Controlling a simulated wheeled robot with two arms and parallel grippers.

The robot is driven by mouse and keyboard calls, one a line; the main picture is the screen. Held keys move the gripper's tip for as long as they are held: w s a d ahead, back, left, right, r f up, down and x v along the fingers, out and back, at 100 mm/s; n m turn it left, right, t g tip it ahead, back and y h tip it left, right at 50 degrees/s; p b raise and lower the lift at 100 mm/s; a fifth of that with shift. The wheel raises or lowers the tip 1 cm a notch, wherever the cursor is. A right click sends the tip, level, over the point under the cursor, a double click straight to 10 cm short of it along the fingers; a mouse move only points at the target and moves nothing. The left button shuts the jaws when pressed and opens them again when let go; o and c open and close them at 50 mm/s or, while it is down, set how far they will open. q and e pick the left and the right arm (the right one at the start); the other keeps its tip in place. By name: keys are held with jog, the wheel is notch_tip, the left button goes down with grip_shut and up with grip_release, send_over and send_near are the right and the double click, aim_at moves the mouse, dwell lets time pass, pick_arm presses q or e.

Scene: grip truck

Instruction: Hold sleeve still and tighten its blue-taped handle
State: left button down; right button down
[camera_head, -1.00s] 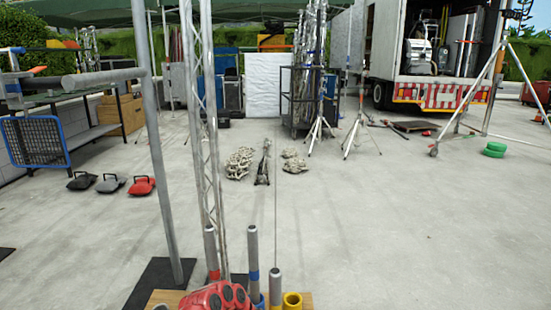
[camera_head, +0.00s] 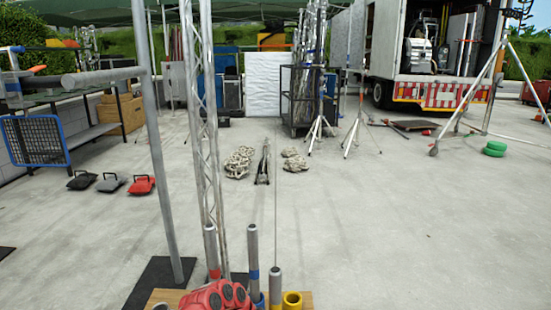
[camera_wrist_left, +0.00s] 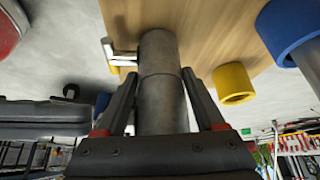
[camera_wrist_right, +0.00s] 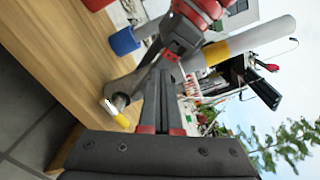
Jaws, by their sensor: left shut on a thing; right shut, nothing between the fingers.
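A plain grey metal sleeve (camera_wrist_left: 158,52) stands between the fingers of my left gripper (camera_wrist_left: 158,76), which is shut on it. A short pale handle (camera_wrist_left: 120,52) sticks out from the sleeve's side. In the right wrist view the sleeve (camera_wrist_right: 122,96) shows beyond my right gripper (camera_wrist_right: 163,72), partly hidden by the left gripper's fingers. A white rod with a yellow end (camera_wrist_right: 115,114), apparently the handle, shows there; I cannot make out blue tape on it. My right gripper is shut and empty, close to the sleeve and handle.
A wooden board (camera_wrist_left: 205,22) bears a yellow collar (camera_wrist_left: 234,83) and a blue collar (camera_wrist_left: 285,28) beside the sleeve. Upright pipes, one with a blue band (camera_head: 253,274), stand nearby. A tall lattice truss (camera_head: 202,130) rises behind.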

jog(key=shift+r, duration=0.1)
jog(key=shift+d+r, duration=0.55)
jog(key=shift+r, duration=0.15)
jog(key=shift+d+r, duration=0.1)
jog(key=shift+r, duration=0.05)
jog(key=shift+r, duration=0.1)
jog(key=s, duration=0.6)
jog(key=shift+a+r, duration=0.2)
jog(key=shift+r, duration=0.05)
dwell(0.4)
